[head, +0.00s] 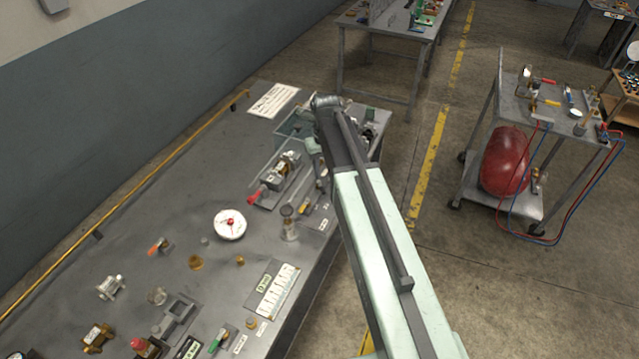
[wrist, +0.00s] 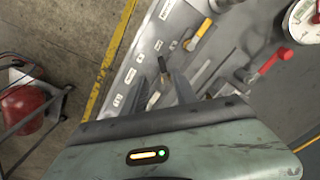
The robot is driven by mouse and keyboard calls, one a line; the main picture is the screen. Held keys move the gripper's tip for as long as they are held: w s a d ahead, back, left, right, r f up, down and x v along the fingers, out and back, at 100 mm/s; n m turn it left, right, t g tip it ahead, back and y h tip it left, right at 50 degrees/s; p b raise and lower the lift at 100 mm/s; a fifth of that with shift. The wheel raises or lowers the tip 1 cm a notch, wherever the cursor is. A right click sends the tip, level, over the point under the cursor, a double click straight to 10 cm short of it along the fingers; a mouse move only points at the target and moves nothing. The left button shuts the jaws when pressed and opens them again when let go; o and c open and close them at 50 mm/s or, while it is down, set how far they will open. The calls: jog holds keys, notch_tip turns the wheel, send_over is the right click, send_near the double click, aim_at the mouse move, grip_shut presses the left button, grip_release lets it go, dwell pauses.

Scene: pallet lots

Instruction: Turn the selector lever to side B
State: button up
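My gripper (wrist: 163,88) is at the bench's right edge, its two fingers apart. In the wrist view, a small dark lever (wrist: 163,66) with a brownish base stands between or just beyond the fingertips, over a pale panel (wrist: 150,42) with small labels. I cannot tell whether the fingers touch it. This may be the selector lever; the A and B marks are too small to read. In the head view my arm hides most of the gripper.
A red-handled valve (head: 257,194) lies left of my arm on the grey bench (head: 190,215), which also shows a white gauge (head: 229,224) and several small fittings. A cart (head: 548,125) with a red tank (head: 505,161) stands right. Open floor lies between.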

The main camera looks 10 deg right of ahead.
aim_at(323, 190)
jog(key=f+b, duration=0.4)
jog(key=f, duration=0.1)
jog(key=f+b, duration=0.2)
jog(key=b, duration=0.1)
jog(key=shift+w+a+f, duration=0.15)
jog(key=shift+a+f, duration=0.1)
jog(key=shift+f, duration=0.15)
jog(key=shift+r, duration=0.15)
grip_shut()
